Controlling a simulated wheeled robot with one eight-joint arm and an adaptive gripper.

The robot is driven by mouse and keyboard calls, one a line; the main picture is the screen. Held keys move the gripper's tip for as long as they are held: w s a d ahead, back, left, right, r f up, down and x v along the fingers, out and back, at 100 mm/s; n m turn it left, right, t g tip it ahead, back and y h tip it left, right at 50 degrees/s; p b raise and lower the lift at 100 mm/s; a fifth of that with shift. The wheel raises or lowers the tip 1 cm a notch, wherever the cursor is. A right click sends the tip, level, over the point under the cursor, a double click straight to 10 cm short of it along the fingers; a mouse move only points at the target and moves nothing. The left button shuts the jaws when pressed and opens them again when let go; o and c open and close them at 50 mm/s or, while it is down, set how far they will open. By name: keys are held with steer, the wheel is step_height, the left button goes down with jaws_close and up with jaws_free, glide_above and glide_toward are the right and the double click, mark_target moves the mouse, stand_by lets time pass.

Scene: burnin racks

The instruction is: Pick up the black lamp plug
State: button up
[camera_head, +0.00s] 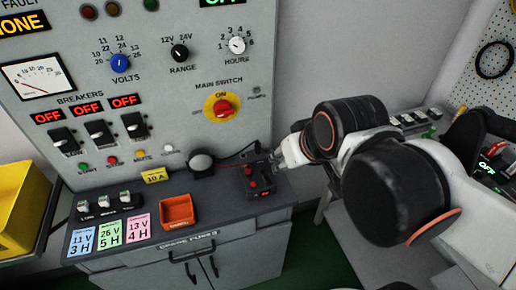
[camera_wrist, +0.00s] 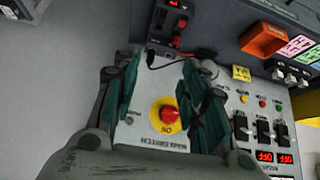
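A black lamp plug (camera_wrist: 151,57) shows in the wrist view on a thin dark cable. It lies just past the tip of the left finger, beside a black socket block (camera_wrist: 170,22) with red terminals. The block also shows on the bench in the head view (camera_head: 261,181); the plug is hard to make out there. The cable leads toward a grey dome lamp (camera_head: 202,162). My gripper (camera_wrist: 160,68) is open, with its dark green finger pads wide apart and nothing between them. In the head view my gripper (camera_head: 280,158) is beside the block, at its upper right.
The upright control panel (camera_head: 185,90) with its red main switch (camera_head: 222,106) stands close behind the bench. An orange tray (camera_head: 178,212), coloured cards (camera_head: 110,234) and small toggles are to the left. A second bench with equipment (camera_head: 415,120) is at right.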

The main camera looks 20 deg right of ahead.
steer(key=w+d+n+g+y+p, duration=0.1)
steer(key=w+n+g+p, duration=0.2)
steer(key=w, duration=0.8)
steer(key=n+y+p, duration=0.1)
steer(key=n+y, duration=0.1)
steer(key=n, duration=0.2)
glide_toward(258, 144)
steer(key=b+x, duration=0.2)
steer(key=x, duration=0.2)
steer(key=shift+f, duration=0.35)
steer(key=shift+h, duration=0.3)
steer(key=shift+b+x, duration=1.15)
steer(key=shift+x, duration=1.85)
steer(key=shift+w+a+r, duration=0.15)
steer(key=shift+r, duration=0.05)
steer(key=c, duration=0.9)
